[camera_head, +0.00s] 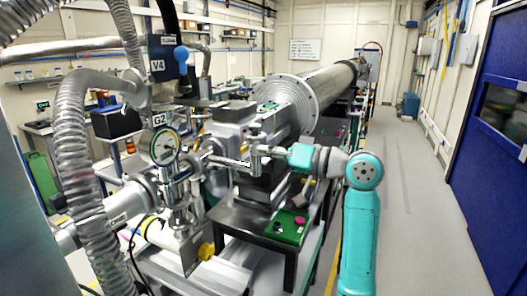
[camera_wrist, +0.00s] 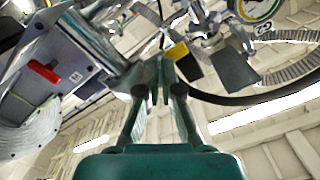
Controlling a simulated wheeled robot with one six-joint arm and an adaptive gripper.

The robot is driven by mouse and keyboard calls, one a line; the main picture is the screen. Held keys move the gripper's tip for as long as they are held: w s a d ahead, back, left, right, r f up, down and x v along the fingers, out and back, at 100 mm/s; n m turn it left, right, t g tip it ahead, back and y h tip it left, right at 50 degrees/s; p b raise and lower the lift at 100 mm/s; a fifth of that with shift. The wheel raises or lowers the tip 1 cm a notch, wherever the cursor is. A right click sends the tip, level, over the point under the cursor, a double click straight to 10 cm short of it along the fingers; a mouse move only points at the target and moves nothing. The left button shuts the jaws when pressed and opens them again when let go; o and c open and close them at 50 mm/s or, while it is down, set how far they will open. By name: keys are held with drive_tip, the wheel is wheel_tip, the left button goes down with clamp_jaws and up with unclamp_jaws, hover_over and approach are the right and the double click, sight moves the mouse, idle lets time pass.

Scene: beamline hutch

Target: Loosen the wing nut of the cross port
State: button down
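The steel vacuum cross (camera_head: 180,188) stands at the left in the head view, below a round dial gauge (camera_head: 163,147). Its ports carry clamped flanges. I cannot pick out the wing nut for certain in either view. My gripper (camera_head: 214,160) reaches in from the right, with its fingertips close to the right side of the cross; contact cannot be told. In the wrist view my gripper (camera_wrist: 160,68) has its two fingers drawn together at the tips, and nothing clearly shows between them. The gauge (camera_wrist: 260,8) also shows at the top of the wrist view.
Ribbed hoses (camera_head: 78,150) hang at the left. A green tray (camera_head: 290,228) lies on a dark stand under my arm. A large flanged tube (camera_head: 318,88) is behind. The aisle floor (camera_head: 410,190) at right is clear.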

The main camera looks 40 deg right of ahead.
drive_tip(key=n, duration=0.5)
drive_tip(key=shift+w, duration=0.1)
drive_tip(key=shift+n, duration=0.3)
idle(0.4)
drive_tip(key=c, duration=1.4)
unclamp_jaws()
drive_tip(key=shift+o, duration=0.2)
